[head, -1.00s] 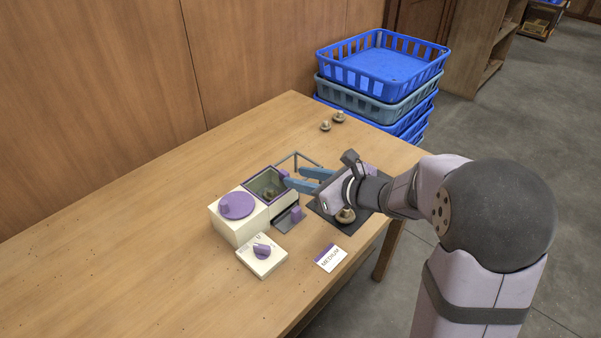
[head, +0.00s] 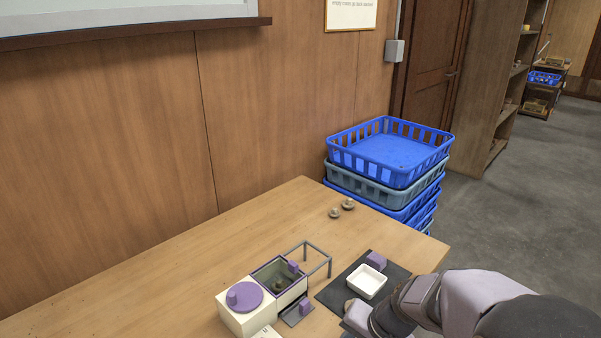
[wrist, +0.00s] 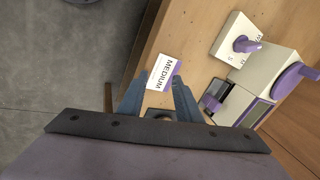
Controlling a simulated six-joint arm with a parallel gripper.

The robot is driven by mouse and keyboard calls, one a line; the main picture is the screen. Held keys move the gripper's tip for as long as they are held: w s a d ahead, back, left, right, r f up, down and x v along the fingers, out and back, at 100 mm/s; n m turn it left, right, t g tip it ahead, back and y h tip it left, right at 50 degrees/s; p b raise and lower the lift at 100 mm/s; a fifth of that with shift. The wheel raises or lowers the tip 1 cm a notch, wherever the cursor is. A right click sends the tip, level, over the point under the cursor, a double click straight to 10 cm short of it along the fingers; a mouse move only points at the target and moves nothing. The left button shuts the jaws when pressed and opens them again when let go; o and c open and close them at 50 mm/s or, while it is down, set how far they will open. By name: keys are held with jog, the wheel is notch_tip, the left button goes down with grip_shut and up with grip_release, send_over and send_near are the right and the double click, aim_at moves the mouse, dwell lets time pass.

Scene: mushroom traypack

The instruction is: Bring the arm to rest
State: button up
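My arm reaches in from the lower right of the head view, with its wrist low over the front of the table. My gripper (wrist: 160,77) shows in the wrist view with two blue fingers spread apart and nothing held between the tips. The fingers point over a white card marked MEDIUM (wrist: 162,66). In the head view the fingers are out of sight. A small white tray (head: 382,283) sits on a dark mat (head: 335,290), just beyond my wrist. A mushroom (head: 349,303) is partly hidden beside my wrist.
A cream box with a purple knob (head: 240,311) and an open bin (head: 268,272) stand left of the mat, with a thin metal frame (head: 318,251) behind. Two mushrooms (head: 348,204) lie near the back edge. Stacked blue crates (head: 390,170) stand beyond the table. The left tabletop is clear.

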jog(key=s+d+f+n+g+h+b, duration=0.1)
jog(key=s+d+n+h, duration=0.15)
jog(key=s, duration=0.35)
jog(key=s+d+f+n+g+h+b, duration=0.1)
jog(key=s+d+f+n+g, duration=0.1)
jog(key=s+n, duration=0.3)
notch_tip(320, 180, up, 13)
jog(key=s+m+p, duration=0.1)
jog(key=p, duration=1.2)
jog(key=shift+a, duration=0.3)
